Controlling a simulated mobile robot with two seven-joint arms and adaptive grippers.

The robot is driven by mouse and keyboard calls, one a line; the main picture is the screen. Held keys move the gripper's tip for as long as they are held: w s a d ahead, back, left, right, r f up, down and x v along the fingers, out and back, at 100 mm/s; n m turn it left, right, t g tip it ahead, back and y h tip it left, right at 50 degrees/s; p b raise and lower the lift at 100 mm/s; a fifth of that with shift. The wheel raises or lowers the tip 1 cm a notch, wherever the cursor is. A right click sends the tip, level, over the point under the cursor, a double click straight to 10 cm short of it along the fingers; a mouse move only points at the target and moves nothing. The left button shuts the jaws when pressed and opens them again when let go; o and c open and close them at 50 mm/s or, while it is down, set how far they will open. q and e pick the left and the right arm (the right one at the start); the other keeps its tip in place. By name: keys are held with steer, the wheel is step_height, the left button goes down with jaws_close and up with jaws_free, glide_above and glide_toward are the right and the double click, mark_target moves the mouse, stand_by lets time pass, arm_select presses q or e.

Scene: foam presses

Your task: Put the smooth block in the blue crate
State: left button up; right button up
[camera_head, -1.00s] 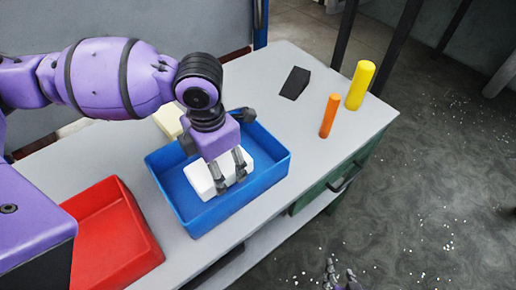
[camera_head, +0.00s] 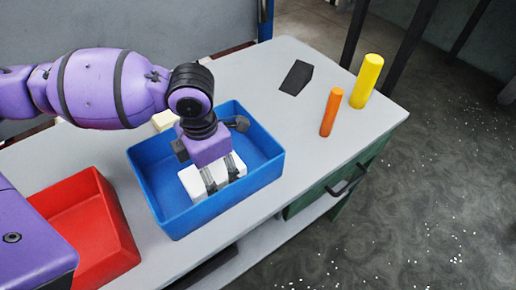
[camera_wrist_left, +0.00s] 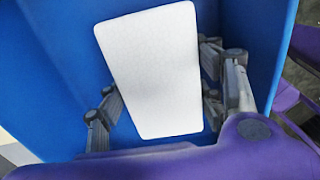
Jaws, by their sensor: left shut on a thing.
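A white block (camera_head: 190,182) is inside the blue crate (camera_head: 180,222), below rim level and near the front wall. My left gripper (camera_head: 222,176) reaches down into the crate and is shut on this block, with fingers on its sides. In the left wrist view the white block (camera_wrist_left: 152,70) shows a pale, nearly plain face between the fingers, with blue crate walls (camera_wrist_left: 60,100) around it. I cannot tell whether its underside touches the crate floor. A cream block (camera_head: 165,120) is partly hidden behind the crate and my arm. My right gripper is not in view.
A red crate (camera_head: 122,240) stands left of the blue one.

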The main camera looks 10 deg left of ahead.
mark_target(213, 170)
arm_select(q)
steer(key=shift+f, duration=0.25)
steer(key=o, duration=1.1)
steer(key=shift+s+r, duration=0.1)
steer(key=shift+s, duration=0.05)
steer(key=shift+c, duration=0.2)
step_height(213, 170, up, 12)
steer(key=p, duration=0.1)
steer(key=shift+r, duration=0.15)
